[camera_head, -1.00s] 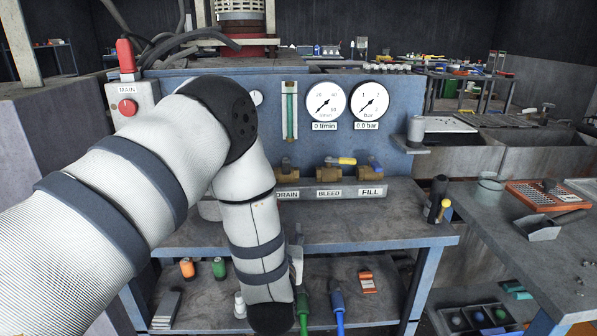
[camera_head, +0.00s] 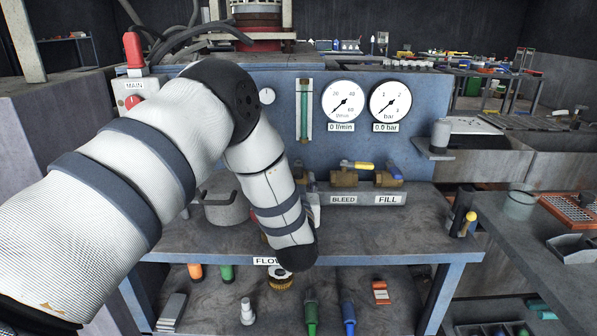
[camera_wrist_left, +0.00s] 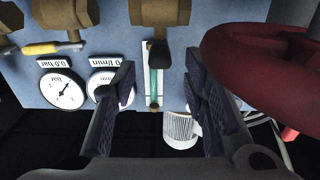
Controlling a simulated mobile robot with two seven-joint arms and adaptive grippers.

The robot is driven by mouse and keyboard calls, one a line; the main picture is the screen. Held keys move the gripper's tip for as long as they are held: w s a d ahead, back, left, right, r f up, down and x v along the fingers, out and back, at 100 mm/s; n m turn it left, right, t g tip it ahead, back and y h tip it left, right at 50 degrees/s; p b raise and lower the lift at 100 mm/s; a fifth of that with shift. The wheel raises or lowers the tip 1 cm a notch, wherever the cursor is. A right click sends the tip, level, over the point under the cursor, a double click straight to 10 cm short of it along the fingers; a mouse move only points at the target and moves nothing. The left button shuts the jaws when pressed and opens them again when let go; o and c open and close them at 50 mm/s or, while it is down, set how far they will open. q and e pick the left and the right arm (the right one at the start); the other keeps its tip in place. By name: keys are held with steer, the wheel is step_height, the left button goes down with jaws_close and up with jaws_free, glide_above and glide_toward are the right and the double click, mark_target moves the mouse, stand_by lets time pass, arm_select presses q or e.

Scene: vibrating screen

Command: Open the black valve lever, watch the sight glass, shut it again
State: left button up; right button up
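In the left wrist view, which is upside down, the black valve lever (camera_wrist_left: 158,54) hangs in the picture from a brass valve body (camera_wrist_left: 158,12). My left gripper (camera_wrist_left: 160,82) is open, its two dark fingers apart on either side of the lever in the picture. No contact shows, and I cannot tell the depth. The sight glass (camera_wrist_left: 153,88) shows behind the lever; in the head view the sight glass (camera_head: 304,110) is a green tube in a pale frame. In the head view my left forearm hides most of the lever's valve and the gripper. My right gripper is out of view.
Two gauges, flow (camera_head: 344,101) and pressure (camera_head: 390,101), sit right of the glass, with labels reading 0 l/min and 0.0 bar. The bleed valve (camera_head: 344,178) and fill valve (camera_head: 387,179) stand beside the work area. A dark red object (camera_wrist_left: 255,55) fills the wrist view's right.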

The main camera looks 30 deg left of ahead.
mark_target(298, 169)
arm_select(q)
steer(key=x, duration=0.3)
steer(key=f+x, duration=0.1)
steer(key=x, duration=0.1)
steer(key=shift+b, duration=0.3)
steer(key=shift+w+a+r, duration=0.1)
steer(key=shift+w+r, duration=0.1)
steer(key=shift+w, duration=0.1)
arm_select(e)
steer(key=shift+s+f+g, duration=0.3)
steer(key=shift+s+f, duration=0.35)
arm_select(q)
jaws_close()
